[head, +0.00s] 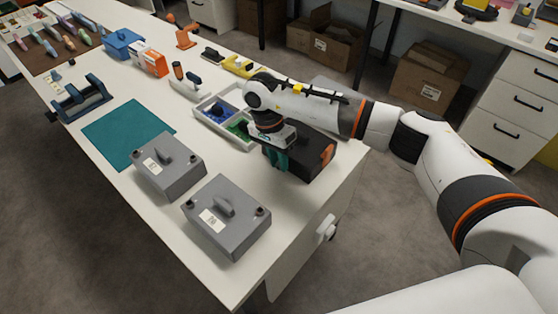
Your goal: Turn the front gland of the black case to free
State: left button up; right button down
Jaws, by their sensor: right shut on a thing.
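The black case (312,158) lies on the white table near its right end, with orange parts at its right side. My right gripper (278,162) reaches in from the right and points down at the case's near left side. Its teal fingers are shut on the front gland there. The gland itself is hidden by the fingers, so its turn position cannot be told. My right wrist and forearm cover part of the case's far side. My left gripper is not in view.
Two grey boxes with handles (168,172) (240,228) stand at the near table edge. A divided tray (205,113) with blue and green parts sits left of the case. A teal mat (115,130) lies farther left. Cartons (425,85) stand on the floor behind.

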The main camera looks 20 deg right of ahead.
dwell(0.3)
jog(key=c, duration=1.2)
grip_release()
jog(key=shift+r, duration=0.1)
jog(key=b+v, duration=0.1)
jog(key=v, duration=1.1)
